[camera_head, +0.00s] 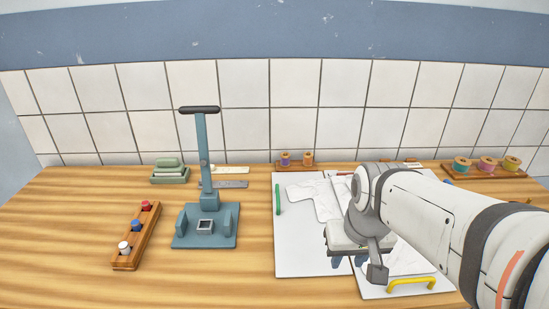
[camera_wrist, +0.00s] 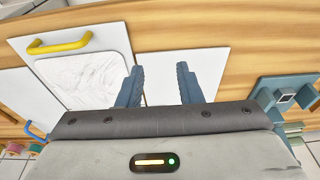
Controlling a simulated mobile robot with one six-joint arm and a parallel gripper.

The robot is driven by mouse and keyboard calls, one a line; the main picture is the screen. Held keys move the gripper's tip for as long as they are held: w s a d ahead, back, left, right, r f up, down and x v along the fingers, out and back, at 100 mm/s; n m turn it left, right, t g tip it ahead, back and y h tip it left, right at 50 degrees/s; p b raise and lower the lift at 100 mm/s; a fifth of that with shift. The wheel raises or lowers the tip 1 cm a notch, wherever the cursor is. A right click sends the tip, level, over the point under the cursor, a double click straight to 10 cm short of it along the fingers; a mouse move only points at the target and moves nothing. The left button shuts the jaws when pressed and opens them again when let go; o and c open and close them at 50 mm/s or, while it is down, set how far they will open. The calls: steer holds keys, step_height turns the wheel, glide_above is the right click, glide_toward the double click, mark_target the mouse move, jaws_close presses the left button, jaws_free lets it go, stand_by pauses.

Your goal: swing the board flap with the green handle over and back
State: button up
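A white board flap (camera_head: 297,250) lies flat on the wooden counter, with a green handle (camera_head: 278,200) upright along its left edge. A pale folded shirt shape (camera_head: 300,192) lies across its upper part. My gripper (camera_head: 348,261) is above the board, right of and nearer than the green handle, and apart from it. In the wrist view my gripper (camera_wrist: 159,86) has its two fingers spread with nothing between them. The green handle does not show in the wrist view. My arm hides much of the board's right side.
A yellow handle (camera_head: 411,285) sits on the near right flap; a blue handle (camera_wrist: 36,131) shows in the wrist view. Thread spools (camera_head: 487,165) stand back right. Counter between stand and board is clear.

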steer(key=w+a+r+p, duration=0.15)
steer(key=w+r, duration=0.25)
steer(key=w, duration=0.4)
steer(key=g+y+p, duration=0.2)
steer(key=p, duration=0.5)
glide_toward(278, 192)
steer(key=f, duration=0.2)
steer(key=a+f, duration=0.1)
steer(key=f, duration=0.2)
steer(key=f+p, duration=0.1)
steer(key=f, duration=0.1)
steer(key=shift+w+a+f, duration=0.1)
steer(key=shift+a+f, duration=0.15)
steer(key=shift+f, duration=0.1)
steer(key=shift+c, duration=0.3)
jaws_close()
